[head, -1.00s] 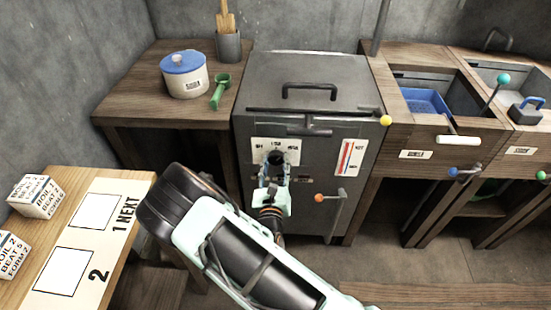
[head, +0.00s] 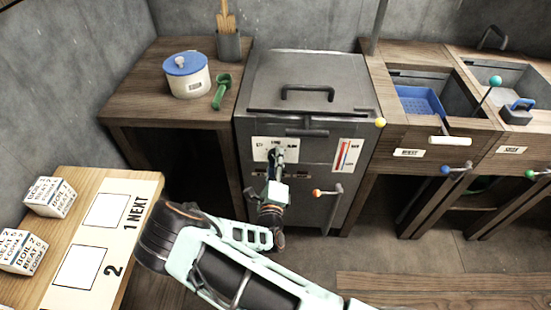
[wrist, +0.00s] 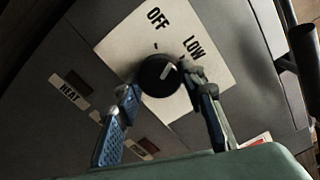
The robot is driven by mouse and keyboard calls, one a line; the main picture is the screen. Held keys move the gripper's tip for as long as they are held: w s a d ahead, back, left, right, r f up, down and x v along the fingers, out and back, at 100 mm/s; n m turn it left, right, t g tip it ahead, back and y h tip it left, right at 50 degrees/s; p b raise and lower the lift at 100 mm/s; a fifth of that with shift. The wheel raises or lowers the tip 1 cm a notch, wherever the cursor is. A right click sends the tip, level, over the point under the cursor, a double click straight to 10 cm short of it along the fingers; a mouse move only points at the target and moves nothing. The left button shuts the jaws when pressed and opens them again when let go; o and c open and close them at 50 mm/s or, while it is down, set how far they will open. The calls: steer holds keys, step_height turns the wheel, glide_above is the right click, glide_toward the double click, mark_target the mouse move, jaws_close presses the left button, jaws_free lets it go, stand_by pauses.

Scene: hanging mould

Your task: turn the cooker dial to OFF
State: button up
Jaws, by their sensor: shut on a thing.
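The cooker (head: 305,88) is a dark metal box with a handled lid. Its black round dial (wrist: 160,75) sits on a white label plate (wrist: 128,42) printed OFF and LOW. The dial's white mark points up and slightly right in the wrist view, near the gap between OFF and LOW. My gripper (wrist: 166,88) has one blue-padded finger on each side of the dial and is shut on it. In the head view my gripper (head: 275,162) covers most of the dial and part of the plate.
A yellow knob (head: 380,123) is at the cooker's right edge. A wooden board (head: 100,225) with printed blocks is at left. Basins stand at right.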

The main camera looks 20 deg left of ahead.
steer(key=shift+n+p, duration=0.7)
steer(key=shift+n, duration=3)
steer(key=shift+d, duration=0.1)
steer(key=o, duration=1.2)
steer(key=shift+c, duration=0.2)
steer(key=v, duration=1.2)
